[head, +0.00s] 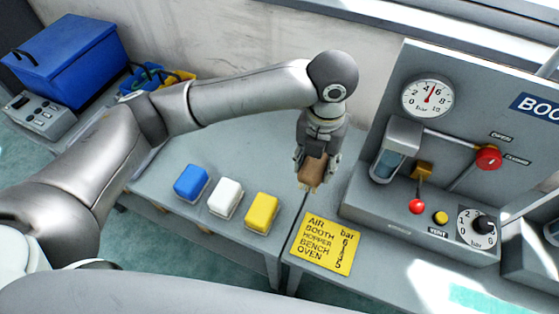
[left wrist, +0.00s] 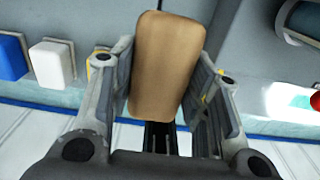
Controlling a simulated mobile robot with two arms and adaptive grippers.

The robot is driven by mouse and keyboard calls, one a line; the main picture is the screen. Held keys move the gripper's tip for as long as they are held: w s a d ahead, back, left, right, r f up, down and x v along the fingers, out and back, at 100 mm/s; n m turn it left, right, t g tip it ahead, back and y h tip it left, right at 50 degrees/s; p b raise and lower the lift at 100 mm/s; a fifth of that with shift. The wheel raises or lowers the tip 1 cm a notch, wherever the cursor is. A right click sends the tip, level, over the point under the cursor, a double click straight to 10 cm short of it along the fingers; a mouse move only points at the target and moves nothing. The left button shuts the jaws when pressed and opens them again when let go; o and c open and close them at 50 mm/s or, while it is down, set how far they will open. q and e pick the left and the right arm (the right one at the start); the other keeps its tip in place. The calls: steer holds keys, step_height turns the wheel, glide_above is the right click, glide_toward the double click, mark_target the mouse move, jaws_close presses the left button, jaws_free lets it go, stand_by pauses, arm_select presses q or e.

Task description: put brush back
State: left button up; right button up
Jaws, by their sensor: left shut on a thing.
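The brush shows as a brown block (head: 313,168) in the head view, with what look like short bristles at its lower end. My left gripper (head: 314,172) is shut on it, above the back part of the grey bench near the gauge panel. In the left wrist view the brown block of the brush (left wrist: 165,65) stands between the two fingers of the left gripper (left wrist: 165,95), slightly tilted. Its bristles are hidden there. My right gripper is not in view.
Blue (head: 191,182), white (head: 225,197) and yellow (head: 262,212) blocks stand in a row on the bench (head: 160,165). A yellow sign (head: 326,243) lies right of them. The gauge panel (head: 430,150), with a red knob and lever, stands at right. A blue box (head: 65,55) is at back left.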

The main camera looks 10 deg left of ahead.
arm_select(q)
steer(key=w+a+f, duration=0.1)
steer(key=a+f, duration=0.1)
steer(key=w+a+f+p, duration=0.1)
steer(key=w+a+f, duration=0.1)
steer(key=a, duration=0.1)
steer(key=w+a+f+p, duration=0.1)
steer(key=a+f, duration=0.2)
steer(key=shift+w+a, duration=0.1)
steer(key=shift+w, duration=0.3)
steer(key=shift+w+a+f, duration=0.1)
steer(key=shift+f, duration=0.1)
steer(key=shift+w+a+f, duration=0.1)
steer(key=shift+a+f, duration=0.1)
steer(key=shift+f, duration=0.05)
steer(key=f, duration=0.1)
steer(key=f+p, duration=0.1)
steer(key=f, duration=0.1)
steer(key=shift+w+a+f, duration=0.1)
steer(key=shift+a, duration=0.1)
steer(key=shift+f, duration=0.4)
steer(key=o, duration=1)
steer(key=shift+c, duration=0.2)
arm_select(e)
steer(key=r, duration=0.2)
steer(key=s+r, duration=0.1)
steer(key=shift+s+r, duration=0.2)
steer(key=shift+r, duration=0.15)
arm_select(q)
steer(key=shift+r, duration=0.15)
